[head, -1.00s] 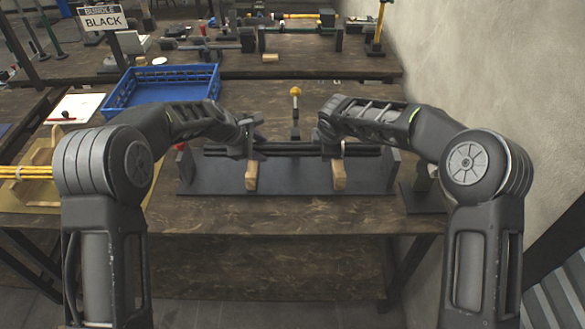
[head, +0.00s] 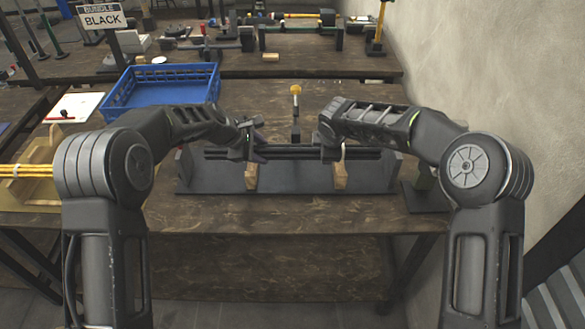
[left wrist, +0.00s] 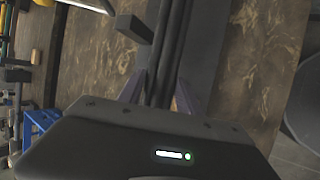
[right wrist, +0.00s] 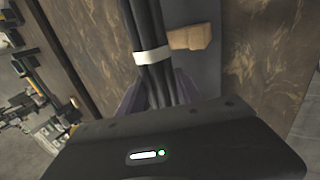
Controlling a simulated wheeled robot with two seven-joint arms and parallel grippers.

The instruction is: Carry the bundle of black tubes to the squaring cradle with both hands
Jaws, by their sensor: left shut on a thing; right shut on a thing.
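The bundle of black tubes (head: 297,152) lies level along the squaring cradle (head: 295,185), a dark grey base with upright end plates and two wooden blocks. A white band (right wrist: 152,56) rings the bundle in the right wrist view. My left gripper (head: 256,152) is shut on the bundle left of its middle; its fingers flank the tubes in the left wrist view (left wrist: 160,92). My right gripper (head: 331,150) is shut on it right of the middle. The bundle is just above or on the wooden blocks; I cannot tell whether it touches them.
A blue crate (head: 163,88) stands at the back left, near the "BUNDLE BLACK" sign (head: 102,17). A small post with a yellow top (head: 295,91) stands behind the cradle. Yellow tubes (head: 25,171) lie at the left. The table's front strip is clear.

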